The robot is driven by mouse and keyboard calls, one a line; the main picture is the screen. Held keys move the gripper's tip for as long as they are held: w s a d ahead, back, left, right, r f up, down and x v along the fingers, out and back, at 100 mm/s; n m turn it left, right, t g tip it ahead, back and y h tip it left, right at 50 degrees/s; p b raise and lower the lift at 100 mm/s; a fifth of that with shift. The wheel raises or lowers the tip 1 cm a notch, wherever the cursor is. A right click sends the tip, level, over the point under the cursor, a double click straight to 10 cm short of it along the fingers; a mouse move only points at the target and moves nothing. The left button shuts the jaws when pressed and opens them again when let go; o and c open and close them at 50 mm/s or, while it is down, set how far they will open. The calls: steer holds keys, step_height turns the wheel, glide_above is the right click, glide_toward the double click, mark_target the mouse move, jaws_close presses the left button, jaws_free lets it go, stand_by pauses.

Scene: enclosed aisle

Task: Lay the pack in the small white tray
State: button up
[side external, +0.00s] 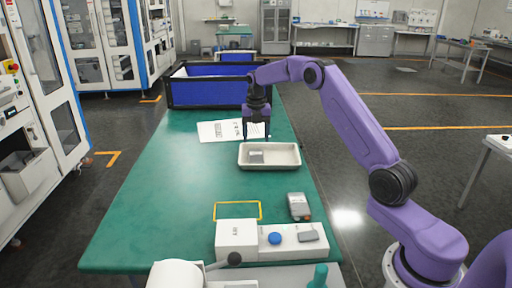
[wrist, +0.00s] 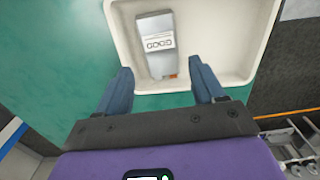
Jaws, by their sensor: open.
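The small white tray (side external: 285,163) stands on the green table, and it also shows in the wrist view (wrist: 215,70). A grey pack with a white printed label (wrist: 157,45) lies flat inside the tray, near one wall, with an orange patch at its near end. It shows small in the side view (side external: 256,156). My gripper (side external: 256,138) is at the tray's far edge in the side view, apparently above it. In the wrist view its two blue fingers (wrist: 160,66) are spread apart with nothing between them, and the pack lies beyond the tips.
A similar grey item with an orange end (side external: 299,206) lies near the white box (side external: 237,239) and a panel with a blue button (side external: 275,238). A yellow outline (side external: 238,203) marks the table. A blue crate with a black rim (side external: 205,93) and printed sheets (side external: 220,131) are behind.

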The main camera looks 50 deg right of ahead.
step_height(320, 180, up, 5)
steer(key=s+a+r+m, duration=0.2)
steer(key=s+a+m, duration=0.1)
steer(key=s+a, duration=0.65)
steer(key=s+a+r+m, duration=0.25)
steer(key=s+a, duration=0.35)
steer(key=a, duration=0.7)
steer(key=s+f+m, duration=0.2)
steer(key=s+m, duration=0.2)
steer(key=s, duration=1)
steer(key=s+d+f+m, duration=0.1)
steer(key=s+f+m, duration=0.2)
steer(key=s, duration=1.2)
steer(key=shift+m, duration=0.95)
